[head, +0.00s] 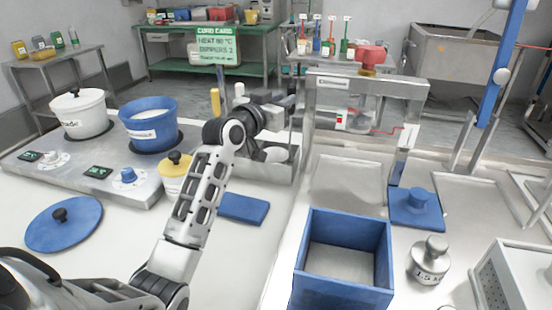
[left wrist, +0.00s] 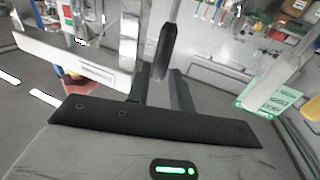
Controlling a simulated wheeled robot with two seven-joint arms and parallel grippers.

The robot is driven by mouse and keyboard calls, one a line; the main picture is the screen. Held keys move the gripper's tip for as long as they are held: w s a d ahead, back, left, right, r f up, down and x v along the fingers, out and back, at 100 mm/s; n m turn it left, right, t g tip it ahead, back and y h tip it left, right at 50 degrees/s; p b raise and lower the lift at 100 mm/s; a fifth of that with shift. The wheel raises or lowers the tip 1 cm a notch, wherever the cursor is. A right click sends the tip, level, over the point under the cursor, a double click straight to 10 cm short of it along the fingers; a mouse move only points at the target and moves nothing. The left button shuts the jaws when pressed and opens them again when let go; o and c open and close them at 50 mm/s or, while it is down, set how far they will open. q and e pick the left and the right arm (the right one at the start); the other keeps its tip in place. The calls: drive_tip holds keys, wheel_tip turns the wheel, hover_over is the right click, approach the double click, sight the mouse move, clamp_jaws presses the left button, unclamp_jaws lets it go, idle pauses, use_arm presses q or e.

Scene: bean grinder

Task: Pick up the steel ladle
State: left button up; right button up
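In the head view, my left gripper (head: 284,104) is over a steel tray (head: 275,168) at the back of the bench, right of the blue pot. The gripper and wrist hide part of this tray. A yellow upright handle (head: 215,102) stands just left of the wrist. In the left wrist view, the dark fingers (left wrist: 172,70) show close together near the middle. My right gripper is not in view.
A white pot (head: 79,115) and a blue pot (head: 149,128) stand on the steel hotplate unit (head: 125,180). A steel press frame (head: 368,88) stands right of the gripper. A blue open box (head: 384,255) and a weight (head: 429,264) are in front.

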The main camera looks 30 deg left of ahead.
sight(289, 94)
use_arm(q)
drive_tip(key=shift+w+d+r, duration=0.1)
drive_tip(key=shift+w, duration=2.25)
clamp_jaws()
drive_tip(key=shift+r, duration=0.15)
